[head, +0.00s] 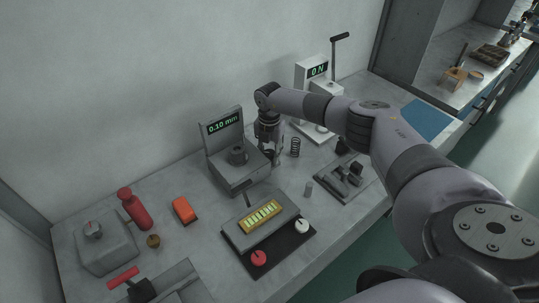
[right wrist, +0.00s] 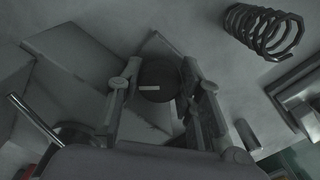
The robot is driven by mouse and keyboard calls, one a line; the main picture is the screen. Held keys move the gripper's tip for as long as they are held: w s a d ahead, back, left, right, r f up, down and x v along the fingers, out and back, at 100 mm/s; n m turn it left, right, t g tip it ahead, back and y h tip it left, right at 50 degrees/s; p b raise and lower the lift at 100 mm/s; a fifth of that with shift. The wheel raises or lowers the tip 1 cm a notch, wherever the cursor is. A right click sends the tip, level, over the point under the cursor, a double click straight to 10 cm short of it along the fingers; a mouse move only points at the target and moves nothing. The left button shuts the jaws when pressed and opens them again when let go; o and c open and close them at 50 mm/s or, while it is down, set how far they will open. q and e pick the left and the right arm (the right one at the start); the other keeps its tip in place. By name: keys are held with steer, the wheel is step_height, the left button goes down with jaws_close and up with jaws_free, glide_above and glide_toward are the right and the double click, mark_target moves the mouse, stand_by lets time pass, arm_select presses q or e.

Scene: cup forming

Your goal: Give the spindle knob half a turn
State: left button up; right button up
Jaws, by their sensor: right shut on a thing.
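The spindle knob (right wrist: 157,75) is a dark round knob with a short white mark (right wrist: 149,88) that lies about level in the right wrist view. My right gripper (head: 271,158) points down at the right side of the grey gauge (head: 225,172), whose display reads 0.10 mm. In the right wrist view its two fingers stand on either side of the knob and are shut on it. In the head view the gripper hides the knob. A dark grey cup-like part (head: 237,155) stands on the gauge. My left gripper is out of view.
A white press (head: 312,75) reading 0 N stands behind. A grey block with yellow-lit cells (head: 262,216) sits in front, an orange block (head: 184,210) to the left.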

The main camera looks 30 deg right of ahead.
steer(key=shift+r, duration=0.1)
steer(key=o, duration=1.2)
steer(key=shift+c, duration=0.2)
